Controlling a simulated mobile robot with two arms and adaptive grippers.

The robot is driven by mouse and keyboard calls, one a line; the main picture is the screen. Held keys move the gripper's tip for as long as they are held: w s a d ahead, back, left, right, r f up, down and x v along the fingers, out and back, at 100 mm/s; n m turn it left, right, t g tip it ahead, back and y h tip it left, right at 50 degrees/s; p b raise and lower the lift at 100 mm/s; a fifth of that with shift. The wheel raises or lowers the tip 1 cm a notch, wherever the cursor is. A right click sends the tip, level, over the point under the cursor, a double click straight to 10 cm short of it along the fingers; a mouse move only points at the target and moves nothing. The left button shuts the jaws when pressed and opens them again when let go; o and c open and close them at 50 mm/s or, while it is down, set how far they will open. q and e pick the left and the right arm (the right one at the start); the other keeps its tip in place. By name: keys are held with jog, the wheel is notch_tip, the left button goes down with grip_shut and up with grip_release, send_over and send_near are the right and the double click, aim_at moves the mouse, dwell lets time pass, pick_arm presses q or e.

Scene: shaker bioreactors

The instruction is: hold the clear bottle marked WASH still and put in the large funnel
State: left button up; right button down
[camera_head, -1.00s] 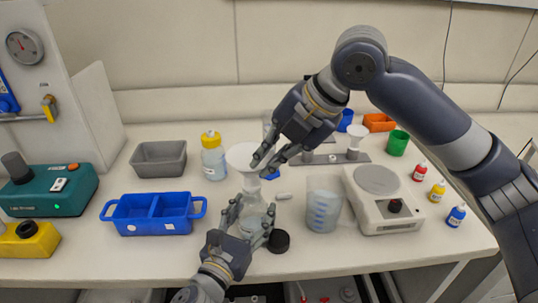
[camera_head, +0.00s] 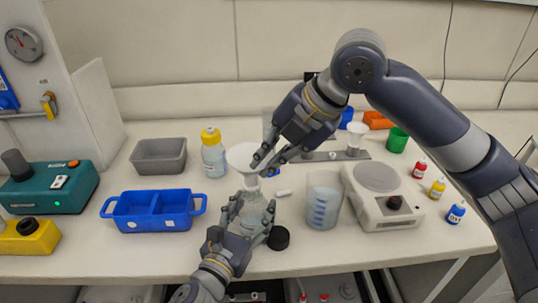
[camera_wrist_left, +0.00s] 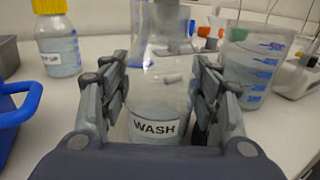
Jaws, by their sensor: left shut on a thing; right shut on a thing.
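The clear bottle marked WASH (camera_wrist_left: 157,127) stands upright with some liquid in it, its label facing the left wrist view. My left gripper (camera_head: 250,207) is shut around its body, one finger set on each side. The large white funnel (camera_head: 241,155) is upright directly over the bottle in the head view. My right gripper (camera_head: 264,164) is shut on the funnel's right side. The funnel's stem is at the bottle's neck; I cannot tell how far it is inside, as fingers partly hide the place.
A black cap (camera_head: 279,238) lies right of the bottle. A graduated beaker (camera_head: 323,205) and a balance (camera_head: 385,210) stand further right. A blue divided tray (camera_head: 124,222), a yellow-capped bottle (camera_head: 213,160) and a grey bin (camera_head: 160,157) are left. A smaller funnel (camera_head: 356,134) stands behind.

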jog(key=shift+f, duration=0.3)
dwell(0.5)
jog(key=c, duration=1.6)
grip_release()
jog(key=shift+c, duration=0.2)
jog(key=v, duration=1.2)
pick_arm(q)
jog(key=o, duration=1.6)
jog(key=shift+c, duration=0.2)
